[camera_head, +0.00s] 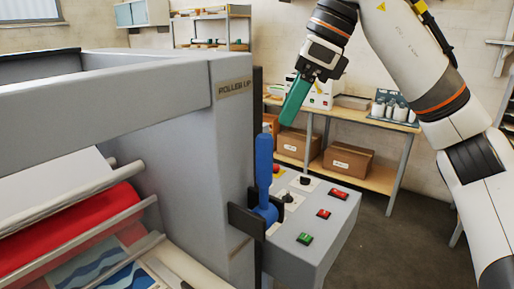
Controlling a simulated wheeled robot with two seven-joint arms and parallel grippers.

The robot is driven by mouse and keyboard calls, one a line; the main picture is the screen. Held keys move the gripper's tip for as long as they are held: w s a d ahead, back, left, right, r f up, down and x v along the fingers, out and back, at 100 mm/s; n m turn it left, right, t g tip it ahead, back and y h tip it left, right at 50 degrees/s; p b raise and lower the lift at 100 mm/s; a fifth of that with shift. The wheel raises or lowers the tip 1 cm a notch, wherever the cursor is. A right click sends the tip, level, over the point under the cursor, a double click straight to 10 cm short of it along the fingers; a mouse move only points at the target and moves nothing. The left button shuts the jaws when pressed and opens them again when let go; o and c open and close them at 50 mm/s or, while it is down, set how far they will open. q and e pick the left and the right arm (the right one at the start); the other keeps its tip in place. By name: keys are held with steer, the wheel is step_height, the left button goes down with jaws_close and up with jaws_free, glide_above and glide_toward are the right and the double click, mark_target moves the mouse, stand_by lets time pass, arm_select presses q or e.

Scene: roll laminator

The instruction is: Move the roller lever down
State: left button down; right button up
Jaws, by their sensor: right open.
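The roller lever (264,165) is a blue handle standing upright on the right side of the grey laminator (232,180). Its blue base sits in a black bracket (246,219). A label reading "ROLLER UP" (235,87) is on the machine's frame above it. My right gripper (290,112) has teal fingers that point down and to the left. It appears above and slightly right of the lever's top in the picture, apart from it and empty. The gap between its fingers is hidden by the side-on angle. My left gripper is not in view.
A grey control box (318,225) with red and green buttons and black knobs is right of the lever. A red roller (70,220) lies inside the machine at left. A wooden workbench (370,178) with cardboard boxes (348,161) stands behind. Bare floor shows at right.

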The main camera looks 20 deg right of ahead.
mark_target(261, 158)
steer(key=x, duration=0.3)
steer(key=w+x, duration=0.1)
steer(key=x, duration=0.2)
steer(key=shift+d+p, duration=0.1)
steer(key=shift+p, duration=0.3)
steer(key=p+x, duration=0.1)
steer(key=x, duration=0.2)
steer(key=shift+w, duration=0.1)
steer(key=f, duration=0.1)
steer(key=w+f, duration=0.1)
steer(key=shift+w+a+f+p, duration=0.25)
steer(key=shift+a+f+p, duration=0.05)
steer(key=shift+a+p, duration=0.1)
steer(key=shift+s+a+f, duration=0.1)
steer(key=shift+f, duration=0.25)
steer(key=shift+s, duration=0.1)
steer(key=shift+c, duration=1.4)
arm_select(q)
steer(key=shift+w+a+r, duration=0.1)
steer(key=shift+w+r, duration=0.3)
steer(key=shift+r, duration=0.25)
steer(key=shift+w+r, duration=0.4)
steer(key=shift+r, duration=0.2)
arm_select(e)
jaws_close()
